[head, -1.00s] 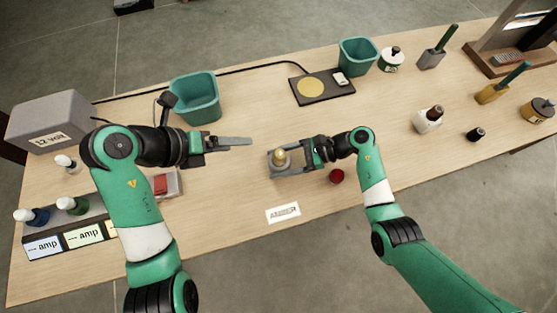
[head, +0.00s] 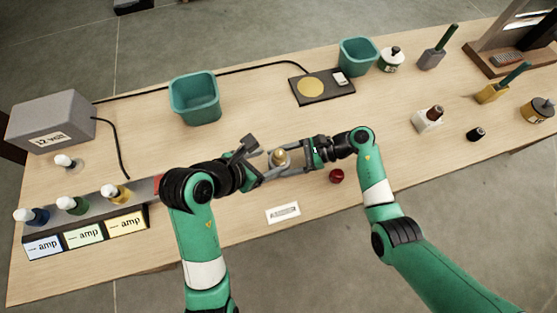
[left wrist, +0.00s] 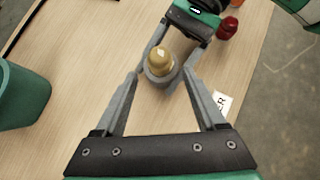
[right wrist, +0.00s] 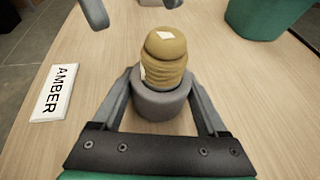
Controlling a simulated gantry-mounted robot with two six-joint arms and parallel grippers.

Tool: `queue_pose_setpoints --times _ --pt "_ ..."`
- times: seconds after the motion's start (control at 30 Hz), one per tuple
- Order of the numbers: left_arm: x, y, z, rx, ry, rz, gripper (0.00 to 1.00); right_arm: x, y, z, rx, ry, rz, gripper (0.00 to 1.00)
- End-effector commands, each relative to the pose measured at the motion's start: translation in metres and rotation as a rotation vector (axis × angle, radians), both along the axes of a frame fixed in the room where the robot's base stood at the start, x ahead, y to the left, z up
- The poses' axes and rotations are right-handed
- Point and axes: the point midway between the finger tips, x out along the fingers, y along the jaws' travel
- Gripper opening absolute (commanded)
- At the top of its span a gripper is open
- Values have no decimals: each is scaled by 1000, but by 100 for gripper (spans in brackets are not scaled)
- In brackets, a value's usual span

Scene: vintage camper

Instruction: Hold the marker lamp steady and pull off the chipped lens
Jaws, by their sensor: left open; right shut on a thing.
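The marker lamp stands upright near the middle of the bench, with a round grey base (right wrist: 160,102) and a ribbed amber lens (right wrist: 165,55) on top. A pale chip-like patch shows on the lens, which also shows in the left wrist view (left wrist: 160,60) and the head view (head: 281,156). My right gripper (right wrist: 162,88) is shut on the grey base, one finger on each side. My left gripper (head: 262,158) is open and empty just left of the lamp. In the left wrist view its fingers (left wrist: 162,77) point at the lamp, apart from the lens.
An AMBER label (head: 283,212) lies in front of the lamp, and a red lens (head: 336,176) sits beside my right gripper. Teal bins (head: 194,100) stand behind. Bottles with amp cards (head: 84,236) line the left; a dark pad with a yellow disc (head: 311,86) lies behind.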

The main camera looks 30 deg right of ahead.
Motion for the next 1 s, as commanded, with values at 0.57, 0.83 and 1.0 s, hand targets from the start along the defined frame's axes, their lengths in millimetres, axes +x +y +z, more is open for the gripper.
queue_pose_setpoints --times 0.57,0.83,1.0 --pt "10 -26 -30 1 0 0 72 0 0 0 1 -1 0 2" --pt "10 -26 -30 1 0 0 36 0 0 1 1 -1 0 2" --pt "10 -26 -30 1 0 0 6 0 0 0 1 -1 0 2"
